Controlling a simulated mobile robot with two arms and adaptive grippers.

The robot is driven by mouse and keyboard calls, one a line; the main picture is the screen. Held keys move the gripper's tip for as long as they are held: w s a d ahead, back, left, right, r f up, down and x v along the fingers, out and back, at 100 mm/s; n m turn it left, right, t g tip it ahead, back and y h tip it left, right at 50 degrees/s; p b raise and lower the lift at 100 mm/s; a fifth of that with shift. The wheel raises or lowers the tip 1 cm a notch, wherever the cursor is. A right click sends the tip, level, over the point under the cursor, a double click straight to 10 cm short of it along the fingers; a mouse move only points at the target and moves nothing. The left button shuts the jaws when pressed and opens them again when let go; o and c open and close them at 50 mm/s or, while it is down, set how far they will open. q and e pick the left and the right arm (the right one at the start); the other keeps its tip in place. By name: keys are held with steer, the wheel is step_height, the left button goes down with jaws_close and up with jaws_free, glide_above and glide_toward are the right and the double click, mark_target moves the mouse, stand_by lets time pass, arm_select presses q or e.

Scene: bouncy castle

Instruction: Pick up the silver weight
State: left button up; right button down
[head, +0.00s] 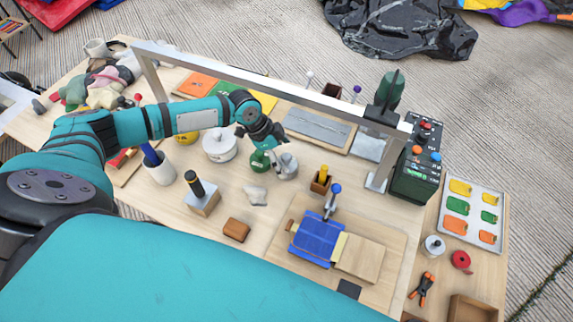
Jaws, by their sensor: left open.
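A silver, rounded piece that looks like the silver weight (287,166) stands on the wooden table, just right of a green weight (260,162). My left gripper (268,146) is open, pointing down just above and behind these two pieces. It partly overlaps their tops in the head view. I cannot tell whether a finger touches either one. A larger whitish-silver round piece (219,146) stands to the left, under my left forearm. My right gripper is not in view.
A metal frame (270,84) spans the table behind the gripper. A cup with a blue handle (159,169), a block with a black-and-yellow handle (203,200), a grey lump (255,195) and a blue clamp-like fixture (318,238) stand nearby. A control box (416,165) is at right.

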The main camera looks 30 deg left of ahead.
mark_target(287, 164)
arm_select(q)
steer(key=shift+d+f, duration=0.1)
steer(key=shift+f, duration=0.25)
steer(key=x, duration=0.2)
steer(key=p+x, duration=0.1)
steer(key=shift+w+f, duration=0.1)
steer(key=shift+f, duration=0.3)
steer(key=shift+w+f, duration=0.1)
steer(key=shift+f, duration=0.25)
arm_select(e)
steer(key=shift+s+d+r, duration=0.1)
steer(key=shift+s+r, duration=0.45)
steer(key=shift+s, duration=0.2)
arm_select(q)
steer(key=c, duration=1.6)
steer(key=shift+w+r, duration=0.15)
steer(key=shift+c, duration=1)
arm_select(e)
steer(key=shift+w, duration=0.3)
